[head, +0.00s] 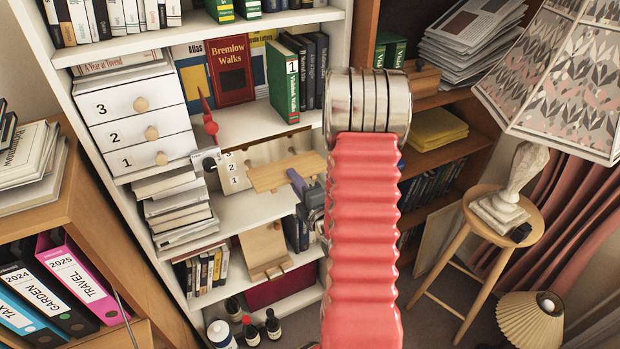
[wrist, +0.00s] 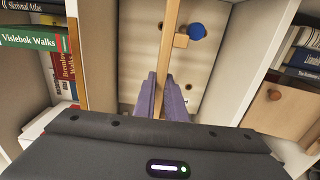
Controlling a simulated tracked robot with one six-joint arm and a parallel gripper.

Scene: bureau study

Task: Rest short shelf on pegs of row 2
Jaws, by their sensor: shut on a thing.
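The short shelf (head: 270,177) is a pale wooden plank, held in front of a cream peg panel (head: 233,178) marked 3, 2, 1 from top to bottom. My gripper (head: 298,184) has purple fingers and is shut on the shelf. In the wrist view, the shelf (wrist: 171,48) is seen edge-on between the fingers (wrist: 163,95), running away to the panel (wrist: 130,50), which has dark holes. A small wooden block (wrist: 181,41) and a round blue piece (wrist: 197,31) show beside the shelf. I cannot tell whether the shelf touches any peg. My arm hides the panel's right side in the head view.
The panel stands inside a white bookcase (head: 115,48). A wooden stand (head: 263,247) sits below. In the wrist view, books (wrist: 35,38) and a wooden drawer front (wrist: 275,105) flank the opening.

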